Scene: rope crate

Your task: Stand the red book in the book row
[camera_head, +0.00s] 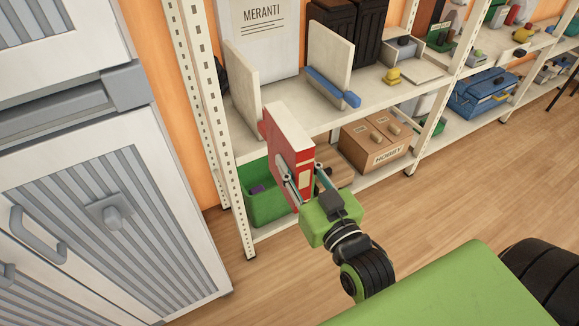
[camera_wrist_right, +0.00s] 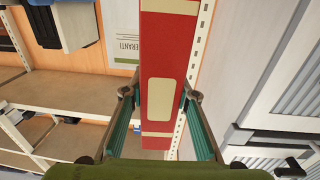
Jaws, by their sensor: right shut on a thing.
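The red book (camera_head: 284,150) is upright with its pale page edges on top, in front of the shelf. My right gripper (camera_head: 303,172) is shut on it from the near side. In the right wrist view, the red book (camera_wrist_right: 170,58), with a cream label, fills the space between the two fingers (camera_wrist_right: 159,96). The book row looks like the shelf space between a left upright board (camera_head: 241,88) and a right upright board (camera_head: 328,58). No other books clearly show between them. The book's far end overlaps the shelf edge in the picture; I cannot tell whether they touch. My left gripper is not in view.
A blue bar-like thing (camera_head: 333,88) lies by the right board. A white MERANTI panel (camera_head: 262,35) stands behind. A shelf post (camera_head: 215,120) and grey-white cabinet (camera_head: 100,200) are at left.

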